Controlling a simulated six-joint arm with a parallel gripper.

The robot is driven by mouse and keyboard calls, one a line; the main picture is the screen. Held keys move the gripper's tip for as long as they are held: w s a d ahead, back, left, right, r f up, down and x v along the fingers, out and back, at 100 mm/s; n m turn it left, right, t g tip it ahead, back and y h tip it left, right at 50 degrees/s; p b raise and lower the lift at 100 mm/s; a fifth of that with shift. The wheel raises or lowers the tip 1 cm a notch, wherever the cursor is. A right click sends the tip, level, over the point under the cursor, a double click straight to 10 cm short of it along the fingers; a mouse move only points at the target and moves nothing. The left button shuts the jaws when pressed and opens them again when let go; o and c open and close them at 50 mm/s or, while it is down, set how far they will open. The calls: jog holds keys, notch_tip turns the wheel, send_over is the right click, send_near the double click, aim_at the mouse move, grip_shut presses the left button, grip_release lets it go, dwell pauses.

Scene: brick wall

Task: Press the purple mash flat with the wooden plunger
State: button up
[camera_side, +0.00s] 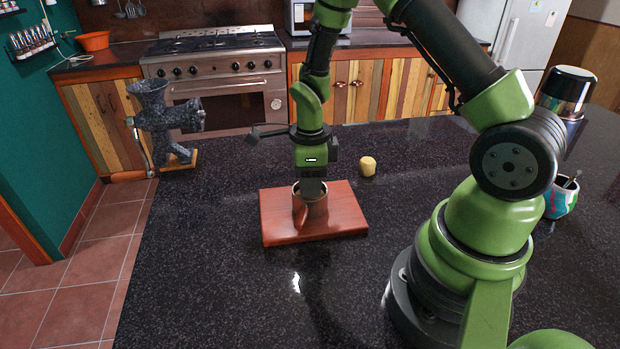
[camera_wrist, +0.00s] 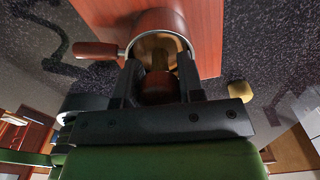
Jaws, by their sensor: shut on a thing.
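A brown pot (camera_side: 316,212) with a metal rim stands upright on the reddish wooden board (camera_side: 351,212). In the wrist view the pot (camera_wrist: 160,20) shows its side handle (camera_wrist: 96,50) pointing left. My gripper (camera_side: 311,184) is directly over the pot, its fingertips at the rim. In the wrist view my gripper (camera_wrist: 158,82) is shut on the dark red-brown knob of the wooden plunger (camera_wrist: 157,91). The plunger's paler shaft runs down into the pot. The plunger's lower end is hidden, and I see no purple mash inside.
A small yellow block (camera_side: 367,166) lies behind the board; it also shows in the wrist view (camera_wrist: 240,119). A grey grinder (camera_side: 166,118) stands at the back left. A patterned cup (camera_side: 561,199) and a dark flask (camera_side: 566,95) stand at the right. The counter's front left is clear.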

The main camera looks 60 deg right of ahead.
jog(key=shift+r, duration=0.2)
jog(key=shift+r, duration=1.6)
jog(key=shift+r, duration=0.2)
jog(key=shift+r, duration=1.45)
